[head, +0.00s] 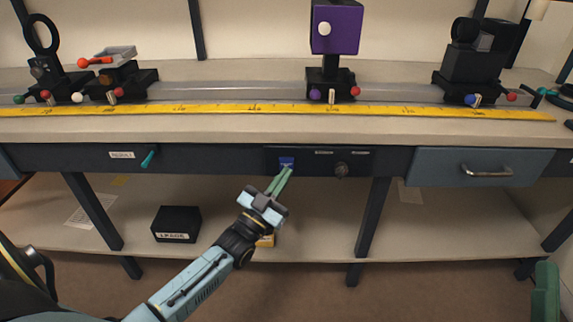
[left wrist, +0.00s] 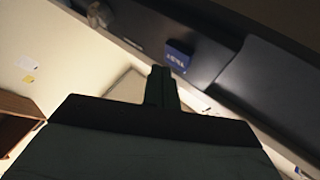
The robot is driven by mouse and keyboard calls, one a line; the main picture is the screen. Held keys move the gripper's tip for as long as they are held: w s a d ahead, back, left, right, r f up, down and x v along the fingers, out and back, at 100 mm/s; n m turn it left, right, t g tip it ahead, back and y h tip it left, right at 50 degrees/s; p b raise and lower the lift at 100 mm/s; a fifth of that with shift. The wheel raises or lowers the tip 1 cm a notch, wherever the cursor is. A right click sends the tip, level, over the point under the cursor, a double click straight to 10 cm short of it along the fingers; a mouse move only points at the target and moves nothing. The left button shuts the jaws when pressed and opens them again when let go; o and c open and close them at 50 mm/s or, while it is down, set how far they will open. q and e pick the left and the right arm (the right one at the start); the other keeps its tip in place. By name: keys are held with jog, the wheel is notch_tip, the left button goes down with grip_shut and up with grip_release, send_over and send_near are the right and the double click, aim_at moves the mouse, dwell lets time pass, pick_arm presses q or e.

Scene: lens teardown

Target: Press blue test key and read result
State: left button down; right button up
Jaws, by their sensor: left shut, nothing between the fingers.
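The blue test key (head: 287,162) sits on the dark front panel (head: 305,152) under the bench top. It also shows in the left wrist view (left wrist: 178,55), with pale lettering on it. My left gripper (head: 285,171) is shut and empty, its green fingertips just below the key in the head view. In the left wrist view the shut fingers (left wrist: 162,75) end just short of the key's lower edge; I cannot tell whether they touch.
A yellow ruler (head: 250,109) runs along the bench. Several mounts stand on the rail behind it, one with a purple box (head: 336,27). A dark knob (head: 341,170) is right of the key. A drawer (head: 480,168) is further right. A black box (head: 177,223) stands on the lower shelf.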

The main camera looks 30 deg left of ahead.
pick_arm(q)
jog(key=shift+w+a, duration=0.25)
jog(key=shift+w, duration=0.1)
jog(key=shift+w+a, duration=0.2)
jog(key=shift+w, duration=0.15)
dwell(0.7)
jog(key=shift+s, duration=0.1)
jog(key=shift+s+d+p, duration=0.35)
jog(key=shift+s+d, duration=0.1)
jog(key=shift+s, duration=0.2)
